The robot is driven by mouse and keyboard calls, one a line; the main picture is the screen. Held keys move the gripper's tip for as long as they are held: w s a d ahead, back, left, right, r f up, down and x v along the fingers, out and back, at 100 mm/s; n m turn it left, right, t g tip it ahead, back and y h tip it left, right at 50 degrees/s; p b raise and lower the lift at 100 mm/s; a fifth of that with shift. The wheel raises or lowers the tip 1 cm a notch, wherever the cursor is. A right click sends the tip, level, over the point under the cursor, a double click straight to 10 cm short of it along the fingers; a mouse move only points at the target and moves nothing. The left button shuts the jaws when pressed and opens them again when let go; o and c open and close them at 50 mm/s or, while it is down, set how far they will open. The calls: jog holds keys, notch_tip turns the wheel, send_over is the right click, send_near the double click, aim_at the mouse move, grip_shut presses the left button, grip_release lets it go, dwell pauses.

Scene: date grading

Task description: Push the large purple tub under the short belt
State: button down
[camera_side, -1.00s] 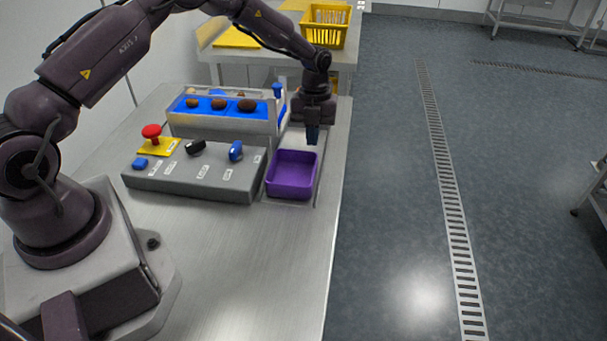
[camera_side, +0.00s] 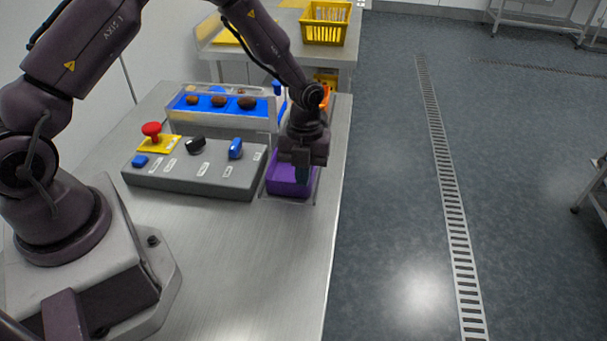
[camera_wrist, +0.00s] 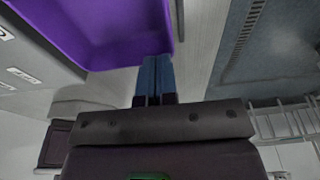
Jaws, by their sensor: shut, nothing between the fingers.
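The large purple tub (camera_side: 279,186) sits on the steel table, right of the grey control box and at the front right of the blue belt. My gripper (camera_side: 303,181) is shut and empty, pointing down in front of the tub and hiding much of it in the side view. In the wrist view, the tub (camera_wrist: 100,30) fills the upper left, and the closed blue fingers (camera_wrist: 155,62) end right at its edge; I cannot tell whether they touch. The blue belt (camera_side: 217,107) carries several brown dates inside a clear-walled frame behind the control box.
The grey control box (camera_side: 190,177) with a red stop button (camera_side: 152,130) and knobs is close left of the tub. The table's right edge (camera_side: 338,190) is near. A yellow basket (camera_side: 325,24) stands on a table behind. The front of the table is clear.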

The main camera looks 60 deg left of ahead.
jog(key=shift+f, duration=0.3)
jog(key=shift+a, duration=0.1)
jog(key=shift+w+a, duration=0.25)
jog(key=shift+w, duration=0.05)
jog(key=w+a, duration=1)
jog(key=shift+a, duration=0.2)
jog(key=shift+f, duration=0.1)
